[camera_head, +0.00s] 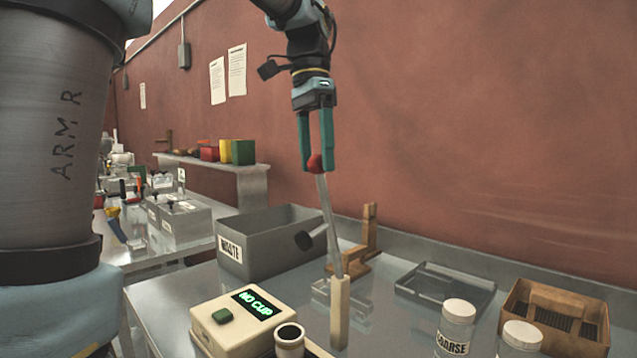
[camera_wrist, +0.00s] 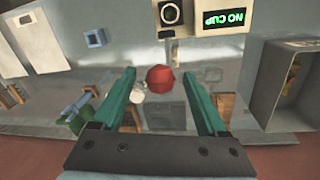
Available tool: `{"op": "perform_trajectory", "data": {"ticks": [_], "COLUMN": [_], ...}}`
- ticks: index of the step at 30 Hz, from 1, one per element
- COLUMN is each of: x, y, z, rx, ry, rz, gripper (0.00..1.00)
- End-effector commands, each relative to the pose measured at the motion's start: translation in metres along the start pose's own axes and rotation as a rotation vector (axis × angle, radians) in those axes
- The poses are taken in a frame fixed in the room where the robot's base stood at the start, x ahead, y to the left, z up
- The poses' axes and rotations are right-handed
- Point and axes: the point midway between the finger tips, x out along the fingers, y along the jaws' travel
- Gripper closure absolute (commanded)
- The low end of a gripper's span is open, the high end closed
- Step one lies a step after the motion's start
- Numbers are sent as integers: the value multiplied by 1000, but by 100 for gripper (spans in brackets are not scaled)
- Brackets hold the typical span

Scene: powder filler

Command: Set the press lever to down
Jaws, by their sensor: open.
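The press lever (camera_head: 327,222) is a long pale rod with a red ball knob (camera_head: 315,163). It rises nearly upright, tilted a little, from a cream post (camera_head: 340,312) on the bench. My gripper (camera_head: 316,166) has teal fingers pointing down, one on each side of the red knob. The fingers are open, and the knob sits near their tips. In the wrist view the knob (camera_wrist: 161,79) shows between the two spread fingers (camera_wrist: 166,88), with a gap on each side. Whether a finger touches the knob cannot be told.
A cream box with a "NO CUP" display (camera_head: 257,305) stands left of the post. A grey waste bin (camera_head: 270,241) is behind it.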

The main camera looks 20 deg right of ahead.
Motion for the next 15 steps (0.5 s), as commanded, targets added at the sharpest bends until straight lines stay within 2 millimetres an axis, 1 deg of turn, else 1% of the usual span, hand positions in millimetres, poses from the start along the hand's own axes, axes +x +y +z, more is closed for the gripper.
{"op": "perform_trajectory", "data": {"ticks": [1,3,7,10,15], "x": [9,21,38,45,50], "y": [1,1,0,0,0], "z": [0,1,0,0,0], "rx": [0,-1,-1,-1,-1], "ry": [-3,-3,-1,-1,0], "rz": [2,2,1,1,0], "gripper": [24,24,24,24,24]}}
